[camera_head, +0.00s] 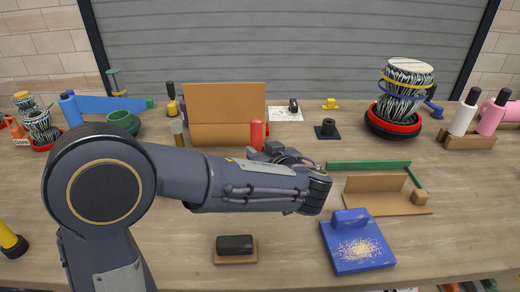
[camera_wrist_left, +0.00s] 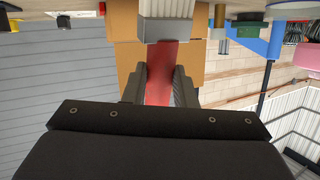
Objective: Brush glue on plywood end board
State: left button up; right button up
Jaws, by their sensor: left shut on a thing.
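My left gripper (camera_head: 268,153) is shut on a red-handled brush (camera_head: 257,134), in front of the brown boards; my own forearm and wrist hide much of it. In the left wrist view the red handle of the brush (camera_wrist_left: 162,58) sits between the two dark fingers of my gripper (camera_wrist_left: 160,82), with a pale ribbed head beyond it. An upright brown plywood board (camera_head: 225,97) stands at the back of the table, with a lower board (camera_head: 215,133) in front. Brown board also shows behind the brush in the left wrist view (camera_wrist_left: 127,30). Whether the brush touches it is unclear. My right gripper is out of view.
A blue sanding-type tray (camera_head: 345,262) with pale grains lies at front right, near a brown board assembly (camera_head: 380,205) and a green bar (camera_head: 365,164). A black block (camera_head: 235,243) lies in front. A drum (camera_head: 403,85) stands at back right.

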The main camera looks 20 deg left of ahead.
pick_arm(q)
jog(key=shift+o, duration=1.4)
jog(key=shift+c, duration=1.4)
jog(key=shift+f+b, duration=0.65)
jog(key=shift+b, duration=0.25)
